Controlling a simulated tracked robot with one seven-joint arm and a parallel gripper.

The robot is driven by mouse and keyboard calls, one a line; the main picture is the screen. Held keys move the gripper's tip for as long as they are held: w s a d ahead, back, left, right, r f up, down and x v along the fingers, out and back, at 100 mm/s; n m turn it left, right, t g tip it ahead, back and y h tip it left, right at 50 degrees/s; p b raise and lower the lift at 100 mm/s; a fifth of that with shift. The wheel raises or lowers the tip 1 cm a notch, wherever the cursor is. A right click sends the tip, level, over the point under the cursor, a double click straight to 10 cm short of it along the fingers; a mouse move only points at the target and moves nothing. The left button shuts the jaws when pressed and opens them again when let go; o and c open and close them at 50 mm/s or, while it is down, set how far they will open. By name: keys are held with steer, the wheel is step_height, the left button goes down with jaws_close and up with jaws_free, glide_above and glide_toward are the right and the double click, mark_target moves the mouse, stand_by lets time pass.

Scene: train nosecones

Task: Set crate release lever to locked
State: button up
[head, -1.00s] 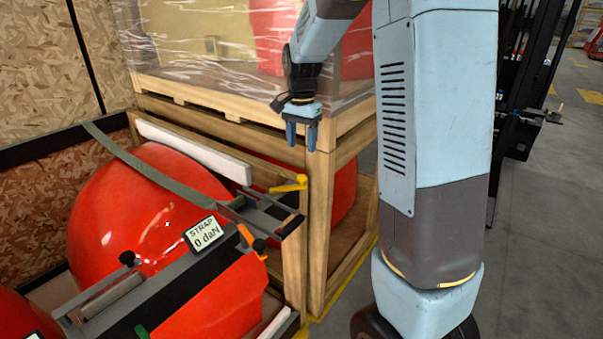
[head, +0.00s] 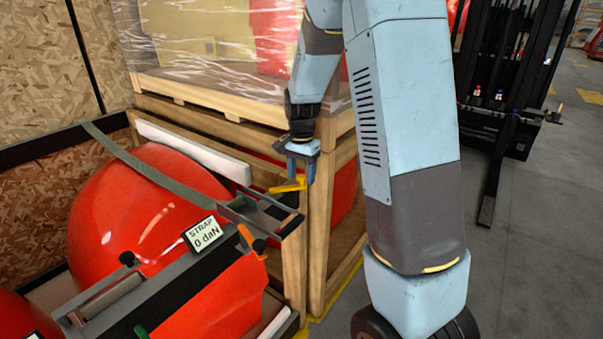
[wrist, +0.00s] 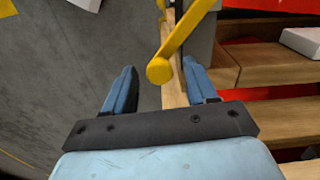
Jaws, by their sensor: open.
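The yellow release lever (head: 287,188) is on the wooden crate frame, near the top of a corner post. In the wrist view the lever (wrist: 184,38) runs diagonally, and its round knob end lies between the two finger lines. My gripper (head: 300,177) is open, pointing down over the lever. In the wrist view its blue fingers (wrist: 158,88) stand apart on either side of the knob. I cannot tell whether a finger touches the lever. The fingers partly hide the lever's right end in the head view.
A red nosecone (head: 150,210) lies in the crate under a grey strap (head: 150,170). A display (head: 202,235) reads "STRAP 0 daN". A wrapped crate (head: 200,45) stands behind. A forklift (head: 500,90) is at the back right, with open grey floor (head: 540,230) in front.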

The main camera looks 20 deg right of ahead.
steer(key=shift+c, duration=0.3)
jaws_close()
